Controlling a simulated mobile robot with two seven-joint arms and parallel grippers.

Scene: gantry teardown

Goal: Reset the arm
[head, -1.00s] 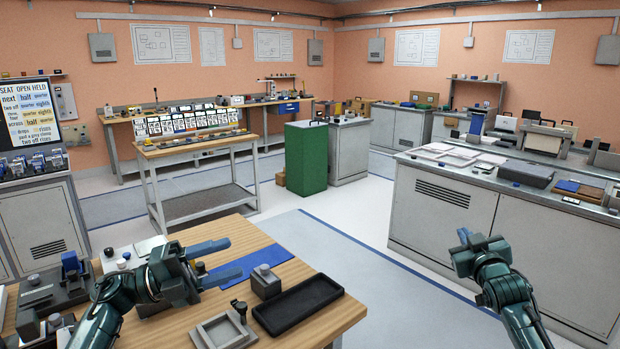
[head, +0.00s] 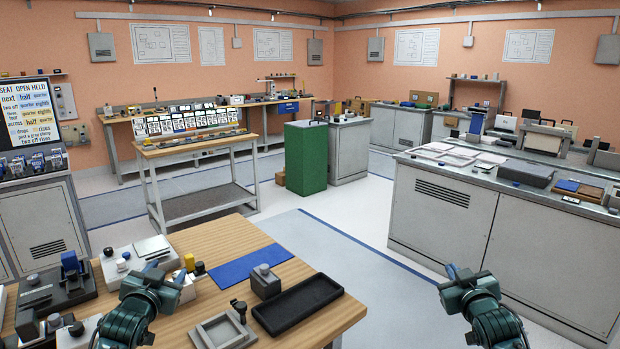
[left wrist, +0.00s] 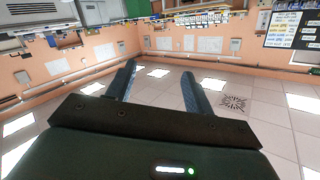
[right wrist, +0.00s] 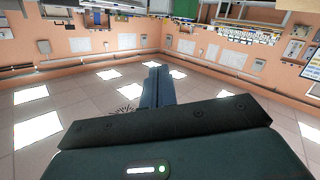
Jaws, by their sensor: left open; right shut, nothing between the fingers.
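My left gripper (head: 152,266) is above the left part of the wooden table, near a white block fixture. In the left wrist view its two fingers (left wrist: 158,82) stand apart with nothing between them. My right gripper (head: 452,271) is over the floor, to the right of the wooden table and in front of the grey cabinets. In the right wrist view its fingers (right wrist: 158,84) are together, with nothing held. Both wrist views show the room upside down, with ceiling panels low in the picture.
The wooden table (head: 215,241) carries a blue mat (head: 247,264), a black tray (head: 297,304), a grey square tray (head: 222,333) and a grey block (head: 265,282). Dark fixtures (head: 47,293) stand at its left. Grey cabinets (head: 440,215) stand right. Floor (head: 385,290) between is clear.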

